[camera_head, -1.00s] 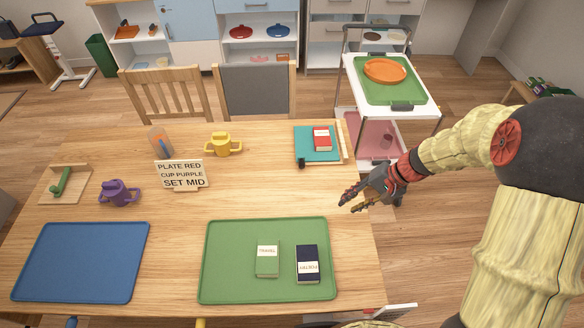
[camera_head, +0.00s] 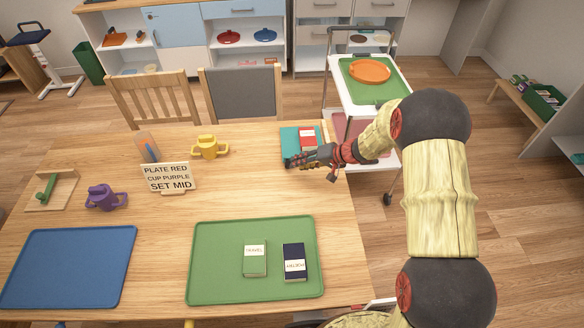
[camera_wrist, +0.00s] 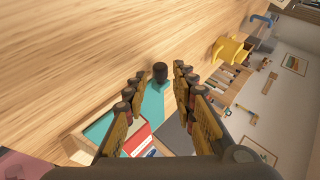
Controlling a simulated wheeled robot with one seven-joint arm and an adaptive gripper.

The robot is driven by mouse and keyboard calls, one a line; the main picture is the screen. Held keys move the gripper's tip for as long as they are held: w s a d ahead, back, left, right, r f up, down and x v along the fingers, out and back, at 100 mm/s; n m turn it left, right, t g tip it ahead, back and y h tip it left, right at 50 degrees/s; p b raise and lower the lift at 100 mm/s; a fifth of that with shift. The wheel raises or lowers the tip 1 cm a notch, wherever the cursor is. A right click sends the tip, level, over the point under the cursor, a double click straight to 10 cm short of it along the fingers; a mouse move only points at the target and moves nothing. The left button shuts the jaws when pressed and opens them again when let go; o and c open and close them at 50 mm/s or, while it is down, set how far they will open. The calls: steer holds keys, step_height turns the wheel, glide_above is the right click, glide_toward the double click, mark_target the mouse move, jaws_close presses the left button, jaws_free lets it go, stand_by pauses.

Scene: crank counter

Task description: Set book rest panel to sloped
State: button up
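The teal book rest panel (camera_head: 289,144) is at the far right of the table and looks close to flat. A red book (camera_head: 307,139) lies on it. My gripper (camera_head: 293,162) is at the panel's near edge and hides part of it. The wrist view shows the teal panel (camera_wrist: 154,101), the red book (camera_wrist: 139,138) and a black knob (camera_wrist: 160,72) at the panel's corner. My gripper (camera_wrist: 158,80) is open there, its fingers apart. The knob appears in the gap between the fingertips; whether they touch it is unclear.
A sign (camera_head: 170,178), a yellow cup (camera_head: 210,147) and a purple cup (camera_head: 105,197) stand to the left. A green tray (camera_head: 210,282) with two books and a blue tray (camera_head: 68,268) lie in front. The middle of the table is clear.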

steer(key=shift+b+x, duration=0.45)
steer(key=shift+x, duration=1.85)
steer(key=c, duration=0.4)
jaws_close()
